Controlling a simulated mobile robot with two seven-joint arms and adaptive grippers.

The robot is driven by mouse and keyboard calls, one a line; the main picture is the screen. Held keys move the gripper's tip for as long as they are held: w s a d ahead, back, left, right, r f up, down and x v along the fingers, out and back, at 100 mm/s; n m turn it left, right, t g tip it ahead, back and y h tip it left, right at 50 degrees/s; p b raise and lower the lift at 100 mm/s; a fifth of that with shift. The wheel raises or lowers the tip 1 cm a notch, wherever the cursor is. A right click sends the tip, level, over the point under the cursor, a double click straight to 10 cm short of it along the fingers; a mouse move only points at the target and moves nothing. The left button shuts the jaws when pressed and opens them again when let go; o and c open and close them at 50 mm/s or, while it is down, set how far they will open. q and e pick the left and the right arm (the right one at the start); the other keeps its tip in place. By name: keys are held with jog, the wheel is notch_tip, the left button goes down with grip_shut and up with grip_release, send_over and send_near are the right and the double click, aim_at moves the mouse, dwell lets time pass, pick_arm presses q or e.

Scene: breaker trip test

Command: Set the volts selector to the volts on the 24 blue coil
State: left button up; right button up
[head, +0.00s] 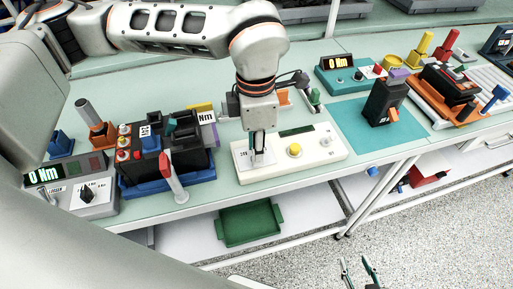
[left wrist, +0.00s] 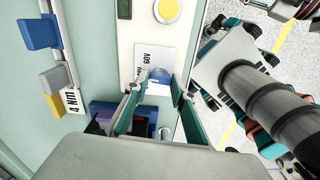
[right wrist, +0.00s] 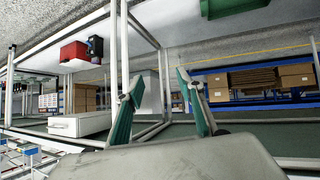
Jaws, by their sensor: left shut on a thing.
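The white test box (head: 318,160) stands on the bench with a yellow button on top. The volts selector knob (left wrist: 158,76) shows in the left wrist view as a small round bluish-grey dome. My right gripper (head: 360,270) is open and empty, low in front of the bench.
A meter (head: 70,195) reading 0 Nm stands at far left. A black device (head: 385,103) stands on a teal mat (head: 348,121) at right. A green tray (head: 247,225) lies below the bench.

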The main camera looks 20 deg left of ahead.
pick_arm(q)
jog(key=n+b, duration=0.1)
jog(key=n, duration=0.4)
jog(key=shift+n, duration=0.3)
jog(key=shift+n+b, duration=0.4)
jog(key=shift+n, duration=1.8)
jog(key=o, duration=1.1)
notch_tip(320, 180, up, 12)
jog(key=shift+r, duration=0.1)
